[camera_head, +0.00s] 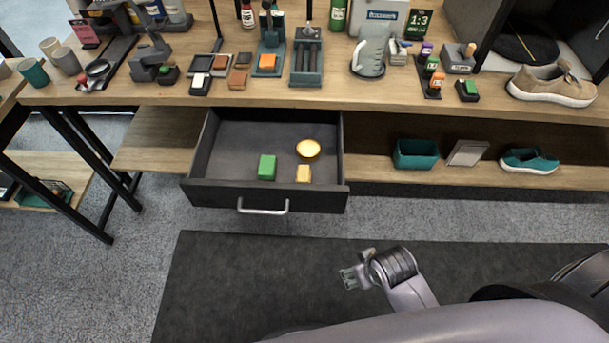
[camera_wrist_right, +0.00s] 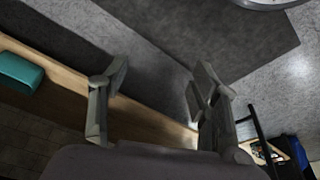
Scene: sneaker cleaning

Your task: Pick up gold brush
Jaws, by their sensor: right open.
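The drawer (camera_head: 230,195) is pulled open below the table. Inside it lie a small gold block (camera_head: 303,174) at the front and a round shiny gold piece (camera_head: 308,149) behind it. I cannot tell for sure which of the two is the gold brush. My right gripper (camera_head: 347,278) is in front of the drawer, lower right, apart from it and above the dark mat. In the right wrist view its two fingers (camera_wrist_right: 160,88) are spread with nothing between them. My left gripper is not in view.
A green block (camera_head: 267,167) lies in the drawer left of the gold block. The drawer has a metal handle (camera_head: 263,207). On the low shelf stand a teal bin (camera_head: 415,154) and a teal shoe (camera_head: 529,162). The dark mat (camera_head: 250,280) is clear.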

